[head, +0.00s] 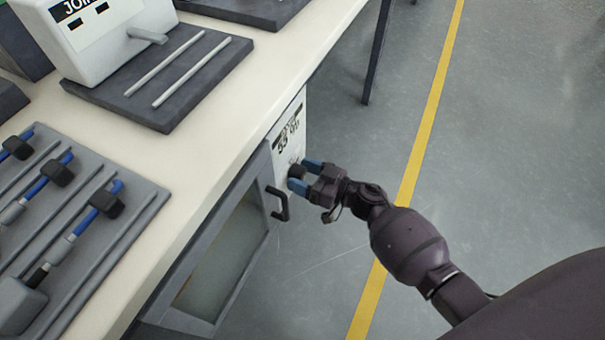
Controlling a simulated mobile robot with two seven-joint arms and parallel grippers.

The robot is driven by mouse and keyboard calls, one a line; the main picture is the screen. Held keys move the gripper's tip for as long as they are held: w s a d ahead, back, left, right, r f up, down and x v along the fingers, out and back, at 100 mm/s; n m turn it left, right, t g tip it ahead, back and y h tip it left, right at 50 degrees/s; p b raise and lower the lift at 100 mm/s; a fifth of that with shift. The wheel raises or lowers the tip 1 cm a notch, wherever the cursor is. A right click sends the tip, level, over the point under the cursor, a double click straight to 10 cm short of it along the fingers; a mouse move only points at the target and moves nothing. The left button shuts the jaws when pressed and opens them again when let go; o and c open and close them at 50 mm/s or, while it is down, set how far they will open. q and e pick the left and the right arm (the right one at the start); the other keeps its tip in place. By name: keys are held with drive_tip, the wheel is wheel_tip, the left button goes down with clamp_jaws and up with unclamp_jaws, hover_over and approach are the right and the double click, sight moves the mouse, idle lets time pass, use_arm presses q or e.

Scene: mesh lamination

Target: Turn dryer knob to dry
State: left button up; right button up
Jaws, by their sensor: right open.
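The dryer (222,255) is a grey-framed cabinet with a glass door, under the edge of the white table. The black dryer knob (296,172) sits low on this panel. My right gripper (308,174) is at the knob, its blue-tipped fingers open and placed around it. I cannot tell whether the fingers touch the knob. The knob's setting marks are too small and partly hidden to read. My left gripper is not in view.
A black door handle (279,204) sticks out just below the gripper. The white table (185,165) bears a machine marked "JOIN" (95,35), a dark plate with two rods (170,85), and a grey rack (100,245) with blue-and-black tools. The floor at right is clear.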

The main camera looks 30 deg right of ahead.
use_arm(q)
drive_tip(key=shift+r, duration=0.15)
use_arm(e)
drive_tip(key=shift+c, duration=0.2)
drive_tip(key=c, duration=0.9)
drive_tip(key=shift+n, duration=0.3)
drive_tip(key=n+p, duration=0.1)
drive_tip(key=n, duration=0.2)
drive_tip(key=shift+r+n, duration=0.1)
drive_tip(key=shift+n, duration=0.2)
drive_tip(key=n, duration=0.4)
drive_tip(key=shift+d+n, duration=0.1)
drive_tip(key=shift+n, duration=0.2)
drive_tip(key=n, duration=0.4)
use_arm(q)
drive_tip(key=shift+b, duration=0.4)
use_arm(e)
drive_tip(key=shift+n, duration=2.1)
